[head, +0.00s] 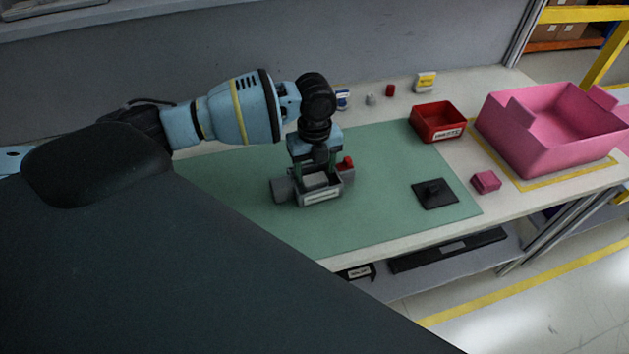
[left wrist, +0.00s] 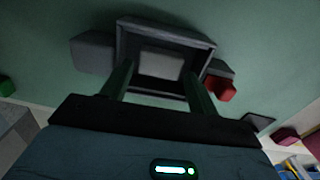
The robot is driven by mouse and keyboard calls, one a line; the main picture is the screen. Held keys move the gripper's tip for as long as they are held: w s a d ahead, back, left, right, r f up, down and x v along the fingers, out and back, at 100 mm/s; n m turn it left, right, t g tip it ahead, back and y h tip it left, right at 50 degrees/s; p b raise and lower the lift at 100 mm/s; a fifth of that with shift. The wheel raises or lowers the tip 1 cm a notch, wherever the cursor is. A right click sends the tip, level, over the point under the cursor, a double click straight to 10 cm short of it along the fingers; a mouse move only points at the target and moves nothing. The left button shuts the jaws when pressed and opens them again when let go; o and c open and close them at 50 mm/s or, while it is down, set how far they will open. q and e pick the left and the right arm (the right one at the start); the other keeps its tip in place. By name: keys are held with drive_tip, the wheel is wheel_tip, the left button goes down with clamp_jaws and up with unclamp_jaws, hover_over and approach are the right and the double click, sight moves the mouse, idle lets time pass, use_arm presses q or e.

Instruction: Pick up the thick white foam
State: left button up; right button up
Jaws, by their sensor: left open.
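The thick white foam (head: 316,180) looks like a pale block inside a small grey open box (head: 322,198) on the green mat. It also shows in the left wrist view (left wrist: 161,64), lying in the dark box (left wrist: 122,44). My left gripper (head: 316,174) points down over this box. Its two fingers are apart, one on each side of the foam, in the left wrist view (left wrist: 159,72). I cannot tell whether they touch the foam. My right gripper is not in view.
A grey block (head: 282,190) and a red piece (head: 347,163) flank the box. The green mat (head: 385,165) has free room.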

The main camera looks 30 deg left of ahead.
sight(315, 178)
use_arm(q)
drive_tip(key=shift+f, duration=1.3)
drive_tip(key=shift+c, duration=0.4)
drive_tip(key=c, duration=0.5)
drive_tip(key=shift+c, duration=0.2)
drive_tip(key=shift+r, duration=0.15)
wheel_tip(315, 178, up, 10)
